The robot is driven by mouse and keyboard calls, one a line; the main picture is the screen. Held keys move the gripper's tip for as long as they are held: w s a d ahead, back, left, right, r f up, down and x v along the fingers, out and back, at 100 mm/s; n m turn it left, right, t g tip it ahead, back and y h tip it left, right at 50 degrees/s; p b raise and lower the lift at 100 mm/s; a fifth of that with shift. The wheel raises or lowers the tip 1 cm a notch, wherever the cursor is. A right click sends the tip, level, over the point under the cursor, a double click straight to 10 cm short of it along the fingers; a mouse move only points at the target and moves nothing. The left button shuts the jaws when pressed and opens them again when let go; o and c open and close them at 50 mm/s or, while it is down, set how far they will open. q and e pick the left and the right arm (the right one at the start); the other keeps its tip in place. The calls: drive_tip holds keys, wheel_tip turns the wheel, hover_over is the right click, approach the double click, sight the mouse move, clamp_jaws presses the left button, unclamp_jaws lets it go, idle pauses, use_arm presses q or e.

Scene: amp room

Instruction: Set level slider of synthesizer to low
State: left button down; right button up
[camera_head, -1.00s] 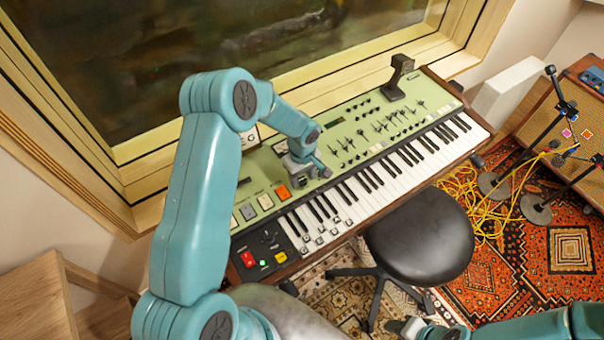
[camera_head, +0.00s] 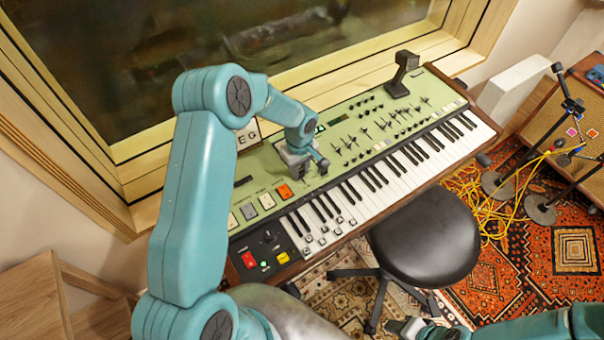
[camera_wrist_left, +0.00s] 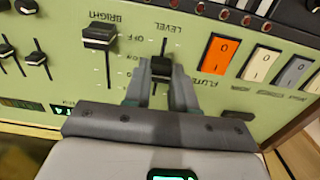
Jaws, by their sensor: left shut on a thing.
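The green synthesizer (camera_head: 350,150) stands under the window in the head view. Its level slider (camera_wrist_left: 161,67) shows in the left wrist view as a dark cap in a vertical slot, beneath the upside-down word LEVEL. My left gripper (camera_wrist_left: 160,82) is shut on this cap, one finger on each side. The scale beside the slot reads OFF at the top; the other marks are partly hidden by a finger. In the head view, my left gripper (camera_head: 318,166) is over the panel and hides the slider. My right gripper (camera_head: 408,327) is at the bottom edge, its jaws unclear.
The bright slider (camera_wrist_left: 99,36) is left of the level slider in the wrist view, and an orange switch (camera_wrist_left: 219,54) is to its right. A black stool (camera_head: 425,235) stands before the keys. Yellow cables (camera_head: 480,205) and microphone stands are at the right.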

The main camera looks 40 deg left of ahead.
use_arm(q)
drive_tip(key=c, duration=0.9)
unclamp_jaws()
drive_tip(key=shift+d+r, duration=0.1)
drive_tip(key=shift+r, duration=0.05)
wheel_tip(320, 180, up, 16)
drive_tip(key=shift+b, duration=1.15)
drive_tip(key=shift+s, duration=0.1)
